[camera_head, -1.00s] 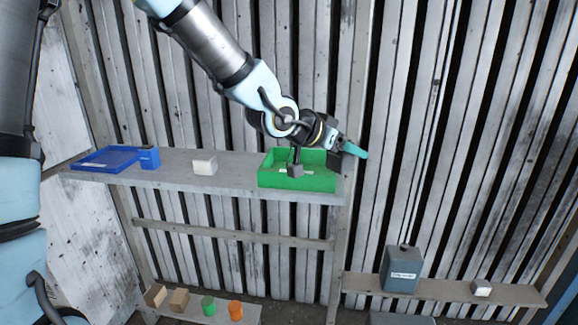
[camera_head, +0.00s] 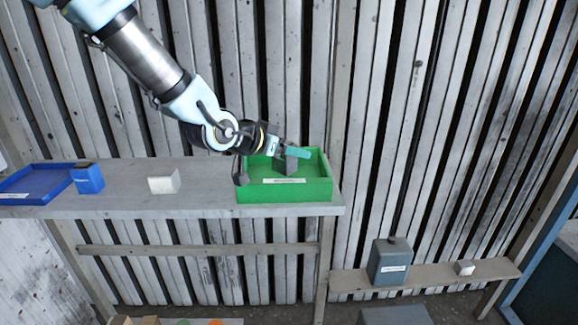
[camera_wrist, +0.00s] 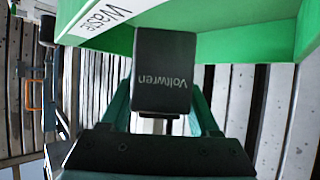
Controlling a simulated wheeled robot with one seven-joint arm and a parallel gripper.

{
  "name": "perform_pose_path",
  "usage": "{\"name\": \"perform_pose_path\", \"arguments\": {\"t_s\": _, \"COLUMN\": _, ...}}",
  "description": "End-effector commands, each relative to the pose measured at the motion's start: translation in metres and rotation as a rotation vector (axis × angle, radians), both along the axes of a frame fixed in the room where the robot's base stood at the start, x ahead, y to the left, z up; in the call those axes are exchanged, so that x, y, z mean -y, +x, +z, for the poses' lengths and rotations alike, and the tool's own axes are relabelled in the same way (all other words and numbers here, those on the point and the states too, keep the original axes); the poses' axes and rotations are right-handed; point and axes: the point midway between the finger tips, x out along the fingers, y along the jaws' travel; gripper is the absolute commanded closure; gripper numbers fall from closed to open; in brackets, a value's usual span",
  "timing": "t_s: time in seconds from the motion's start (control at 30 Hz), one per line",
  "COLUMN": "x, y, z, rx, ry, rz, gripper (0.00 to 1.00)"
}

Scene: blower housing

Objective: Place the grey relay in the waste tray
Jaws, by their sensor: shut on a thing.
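The green waste tray (camera_head: 318,190) stands at the right end of the shelf. Its white "Waste" label also shows on the tray in the wrist view (camera_wrist: 250,45). My gripper (camera_head: 298,152) reaches over the tray from the left, its teal fingers in view. It is shut on the grey relay (camera_head: 284,164), a dark grey block with "Voltwren" lettering that reads upside down in the wrist view (camera_wrist: 163,75). In the head view the relay lies within the tray's outline. I cannot tell whether it touches the tray floor.
A white block (camera_head: 164,181), a blue block (camera_head: 88,180) and a blue tray (camera_head: 30,188) stand left on the same shelf (camera_head: 205,205). A slatted wall is close behind.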

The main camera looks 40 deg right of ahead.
Motion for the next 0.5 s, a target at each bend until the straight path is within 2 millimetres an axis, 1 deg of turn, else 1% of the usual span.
{"name": "perform_pose_path", "arguments": {"t_s": 0.17, "x": 0.0, "y": -0.001, "z": -0.015, "rx": -0.002, "ry": 0.002, "rz": 0.0, "gripper": 1.0}}
{"name": "perform_pose_path", "arguments": {"t_s": 0.33, "x": 0.0, "y": -0.001, "z": -0.037, "rx": -0.002, "ry": 0.002, "rz": -0.001, "gripper": 1.0}}
{"name": "perform_pose_path", "arguments": {"t_s": 0.5, "x": 0.0, "y": 0.0, "z": -0.04, "rx": 0.002, "ry": -0.001, "rz": 0.001, "gripper": 1.0}}
